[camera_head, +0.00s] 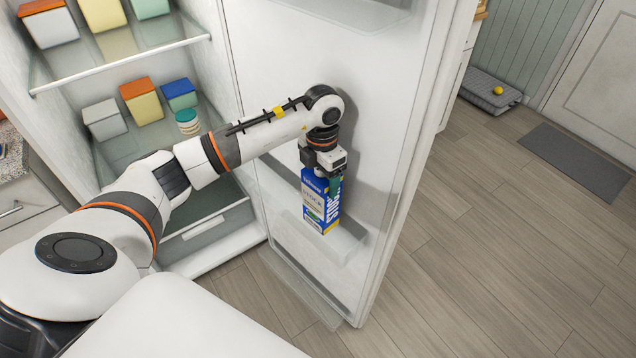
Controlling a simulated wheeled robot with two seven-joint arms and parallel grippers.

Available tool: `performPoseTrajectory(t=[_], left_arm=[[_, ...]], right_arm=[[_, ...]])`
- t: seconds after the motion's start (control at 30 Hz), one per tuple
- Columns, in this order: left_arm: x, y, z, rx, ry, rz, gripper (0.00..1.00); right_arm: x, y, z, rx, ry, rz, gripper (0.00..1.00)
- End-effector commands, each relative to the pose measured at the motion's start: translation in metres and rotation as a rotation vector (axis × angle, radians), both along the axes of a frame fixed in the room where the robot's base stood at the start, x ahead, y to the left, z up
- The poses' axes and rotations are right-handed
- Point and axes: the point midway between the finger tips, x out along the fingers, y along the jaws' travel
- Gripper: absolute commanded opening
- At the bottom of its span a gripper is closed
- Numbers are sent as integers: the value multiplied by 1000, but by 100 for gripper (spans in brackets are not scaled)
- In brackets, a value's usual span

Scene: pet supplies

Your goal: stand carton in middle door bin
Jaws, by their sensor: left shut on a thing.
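The blue, white and yellow carton (321,207) is upright in my left gripper (325,177), which is shut on its top end. The gripper points down from the arm that reaches across the open fridge. The carton is at the clear middle door bin (343,246) on the inside of the fridge door. Its lower end overlaps the bin in the picture; I cannot tell whether it touches the bin floor. My right gripper is not in view.
The open fridge door (385,110) has an upper bin (365,12) and a low bin (299,287). Fridge shelves (125,72) at left hold several lidded boxes and a small round jar (187,122).

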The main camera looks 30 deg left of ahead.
Motion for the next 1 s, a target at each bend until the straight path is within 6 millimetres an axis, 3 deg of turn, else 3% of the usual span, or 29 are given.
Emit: performPoseTrajectory(t=[0.17,0.43,0.8,0.83,0.93,1.0], left_arm=[[1,0,-8,0,-4,0,3],[1,0,-40,-1,-3,-1,3],[1,0,-45,0,-5,-2,3],[0,0,-47,2,-2,-2,75],[0,0,-46,1,-1,-2,92],[0,0,-46,1,-1,-2,96]], right_arm=[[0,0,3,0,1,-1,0],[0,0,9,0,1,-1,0],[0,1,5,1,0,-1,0],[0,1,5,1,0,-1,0],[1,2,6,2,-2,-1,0],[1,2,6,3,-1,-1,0]])
